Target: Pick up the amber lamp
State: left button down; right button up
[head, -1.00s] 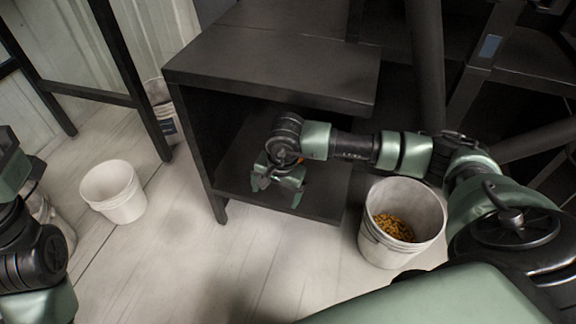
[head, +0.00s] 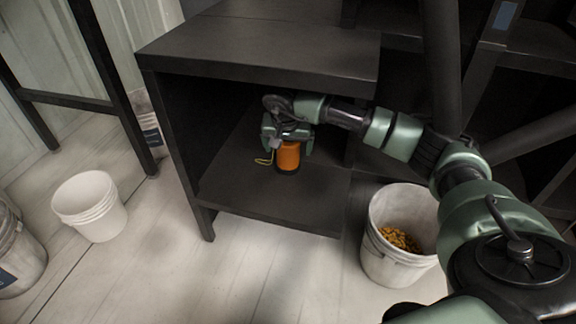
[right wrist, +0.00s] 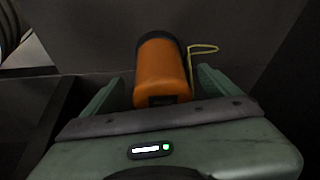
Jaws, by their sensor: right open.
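The amber lamp (head: 288,156) is an orange cylinder with a dark base and a thin yellow cord loop. It stands on the lower shelf of the dark cabinet. My right gripper (head: 289,143) is open and reaches into the cabinet at the lamp. In the right wrist view the lamp (right wrist: 162,72) lies between the two green fingers of the gripper (right wrist: 158,88), with a gap visible on both sides. The gripper hides part of the lamp in the head view. My left gripper is not in view.
The dark cabinet (head: 262,48) has its top board above my right arm and a side panel at left. A bucket of orange-brown pieces (head: 376,252) stands at its right. An empty white bucket (head: 92,208) and another bucket (head: 22,262) stand on the floor at left.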

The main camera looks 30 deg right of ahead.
jog(key=b+x, duration=0.3)
jog(key=x, duration=0.2)
jog(key=shift+f+b, duration=0.1)
jog(key=shift+b, duration=0.25)
jog(key=c, duration=1.5)
jog(key=shift+c, duration=0.2)
jog(key=shift+w+r+p, duration=0.1)
jog(key=shift+r+p, duration=0.2)
